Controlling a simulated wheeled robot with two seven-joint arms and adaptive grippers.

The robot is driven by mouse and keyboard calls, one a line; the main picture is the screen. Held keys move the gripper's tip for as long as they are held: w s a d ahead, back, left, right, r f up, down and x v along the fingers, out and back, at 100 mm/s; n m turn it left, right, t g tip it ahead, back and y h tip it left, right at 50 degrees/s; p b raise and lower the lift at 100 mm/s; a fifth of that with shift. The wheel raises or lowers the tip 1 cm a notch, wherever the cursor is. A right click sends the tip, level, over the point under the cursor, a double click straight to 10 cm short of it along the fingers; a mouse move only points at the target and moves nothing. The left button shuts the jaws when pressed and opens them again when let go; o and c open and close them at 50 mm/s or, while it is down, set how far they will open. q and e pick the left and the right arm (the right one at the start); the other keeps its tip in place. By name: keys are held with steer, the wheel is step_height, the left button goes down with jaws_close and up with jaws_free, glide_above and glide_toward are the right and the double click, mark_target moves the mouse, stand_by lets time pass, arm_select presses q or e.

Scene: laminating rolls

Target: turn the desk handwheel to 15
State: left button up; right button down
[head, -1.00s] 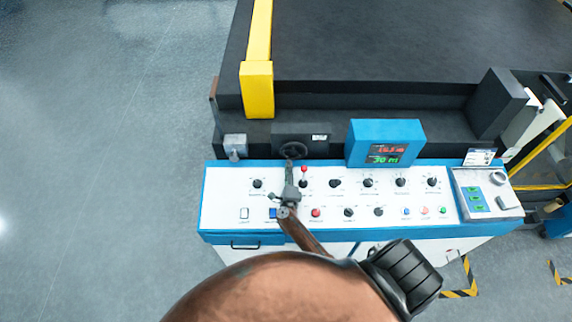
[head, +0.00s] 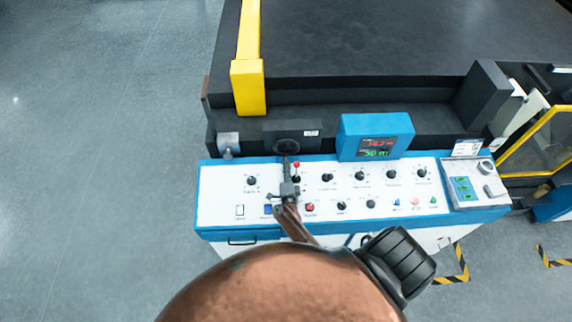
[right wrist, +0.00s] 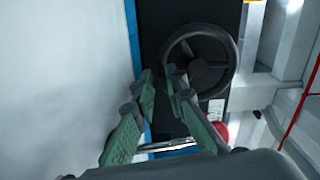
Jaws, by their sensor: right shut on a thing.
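The desk handwheel (head: 287,146) is a small dark wheel on a black block behind the white control panel. It also shows larger in the right wrist view (right wrist: 207,66), with spokes and a round rim. My right gripper (head: 288,159) reaches up over the panel to the wheel's near side. In the right wrist view its green-grey fingers (right wrist: 160,78) are at the rim's lower left and shut on it; the exact contact is partly hidden. The blue display box (head: 376,137) shows red digits above green digits, too blurred to read surely. My left gripper is out of view.
The white panel (head: 220,197) carries several black knobs and coloured buttons. A red-knobbed lever (head: 296,165) stands close to the right gripper's right side. A yellow post (head: 248,88) rises behind the handwheel to the left. Open grey floor (head: 90,170) lies left of the desk.

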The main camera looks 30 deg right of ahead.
steer(key=shift+f, duration=0.1)
steer(key=c, duration=2)
jaws_free()
steer(key=shift+o, duration=0.2)
